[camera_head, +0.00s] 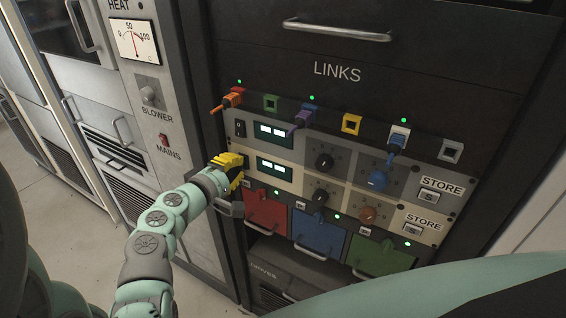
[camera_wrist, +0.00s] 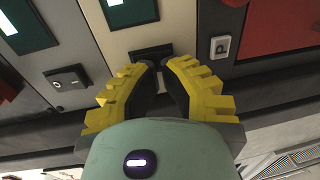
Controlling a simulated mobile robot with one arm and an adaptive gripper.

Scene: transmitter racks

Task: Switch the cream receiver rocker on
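The cream receiver panel (camera_head: 297,183) is the lower of two stacked units, with a lit display (camera_head: 274,169) near its left end. In the wrist view, its dark rocker (camera_wrist: 151,53) sits on the cream face just beyond my fingertips, partly covered by them; its setting cannot be read. In the head view my gripper hides it. My gripper (camera_head: 231,161) has yellow fingers with dark pads, brought together at the tips, with nothing seen held. In the wrist view the gripper (camera_wrist: 160,68) points at the rocker; whether it touches cannot be told.
The grey receiver's black rocker (camera_head: 239,128) is just above; it also shows in the wrist view (camera_wrist: 67,78). Colored plugs and sockets line the top. Red (camera_head: 266,211), blue (camera_head: 318,233) and green (camera_head: 381,256) flaps sit below.

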